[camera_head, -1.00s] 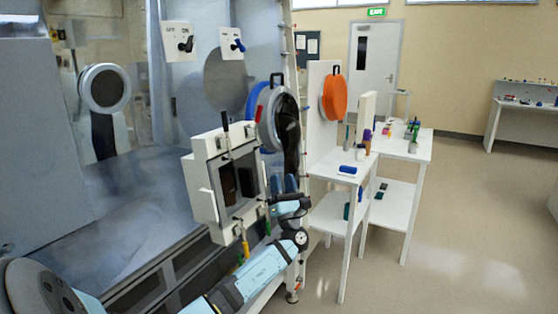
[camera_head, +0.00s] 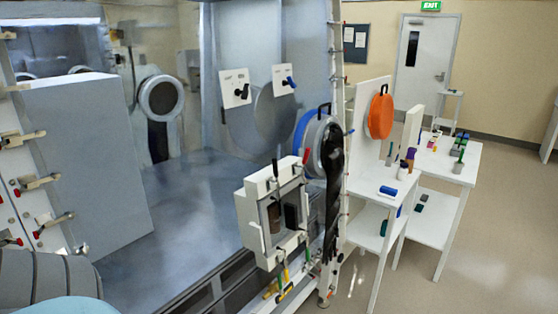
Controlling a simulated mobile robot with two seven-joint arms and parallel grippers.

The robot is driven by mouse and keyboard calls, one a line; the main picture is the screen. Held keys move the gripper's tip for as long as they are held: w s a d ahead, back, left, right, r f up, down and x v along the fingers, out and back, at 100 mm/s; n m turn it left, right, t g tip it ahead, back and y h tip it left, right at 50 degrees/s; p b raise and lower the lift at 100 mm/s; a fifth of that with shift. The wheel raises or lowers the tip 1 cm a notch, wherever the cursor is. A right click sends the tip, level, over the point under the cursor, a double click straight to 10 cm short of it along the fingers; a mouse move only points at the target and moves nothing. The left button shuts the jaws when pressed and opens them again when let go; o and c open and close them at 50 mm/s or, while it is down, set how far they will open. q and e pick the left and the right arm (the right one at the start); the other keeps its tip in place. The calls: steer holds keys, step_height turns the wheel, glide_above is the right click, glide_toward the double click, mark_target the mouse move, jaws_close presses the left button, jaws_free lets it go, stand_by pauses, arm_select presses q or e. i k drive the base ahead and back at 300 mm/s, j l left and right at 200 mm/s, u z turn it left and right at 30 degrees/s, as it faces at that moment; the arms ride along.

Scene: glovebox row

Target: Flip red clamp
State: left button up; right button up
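A white box-shaped port frame (camera_head: 250,215) stands out from the glovebox front, with coloured clamp handles around its opening. The red clamp handle (camera_head: 306,157) is at its upper right and points up. A black handle (camera_head: 275,168) points up at the upper left. A yellow handle (camera_head: 285,275) and a green handle (camera_head: 308,251) hang below. Neither gripper is in view. Part of my arm shows at the bottom left, far from the port frame.
Several metal toggle clamps with red tips (camera_head: 40,180) line the glovebox edge at left. A round port with a blue ring (camera_head: 308,140) and black glove is behind the frame. White side tables (camera_head: 370,205) stand right.

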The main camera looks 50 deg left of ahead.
mark_target(305, 158)
steer(key=i+l+u, duration=0.1)
steer(key=u, duration=0.3)
steer(key=i+l+u, duration=0.2)
steer(key=u, duration=0.2)
steer(key=i+l+u, duration=0.15)
steer(key=u, duration=0.25)
steer(key=i+l+u, duration=0.15)
steer(key=l, duration=0.2)
steer(key=i+l+u, duration=0.1)
steer(key=l, duration=0.25)
steer(key=i+l+u, duration=0.15)
steer(key=l, duration=0.2)
steer(key=k, duration=0.05)
